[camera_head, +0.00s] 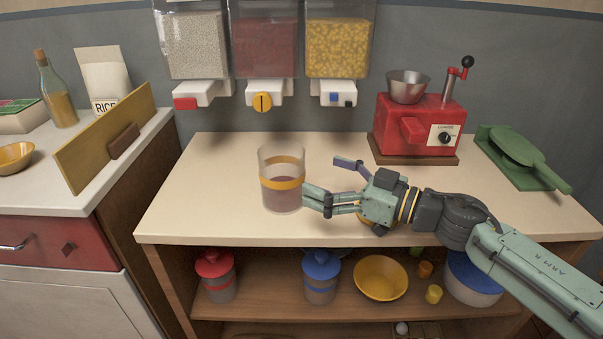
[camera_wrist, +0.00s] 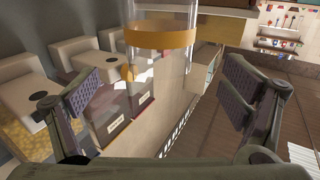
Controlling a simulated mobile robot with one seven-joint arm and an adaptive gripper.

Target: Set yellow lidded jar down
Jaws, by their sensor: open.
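A clear jar with a yellow band (camera_head: 282,184) and dark reddish contents stands upright on the counter, left of my gripper. Its top looks open; I see no lid on it. My gripper (camera_head: 322,180) is open, with its fingers pointing toward the jar. The nearer finger's tip appears right beside the jar wall; I cannot tell if they touch. In the wrist view the clear jar with its yellow band (camera_wrist: 161,40) shows ahead, between and beyond the two spread fingers (camera_wrist: 160,92). A yellow round piece (camera_head: 366,219) on the counter is mostly hidden behind my gripper.
Dispensers (camera_head: 264,45) hang on the wall behind the jar. A red grinder (camera_head: 420,125) and a green press (camera_head: 520,158) stand at the back right. Red-lidded (camera_head: 216,272) and blue-lidded (camera_head: 321,275) jars sit on the shelf below. The counter's left part (camera_head: 205,190) is clear.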

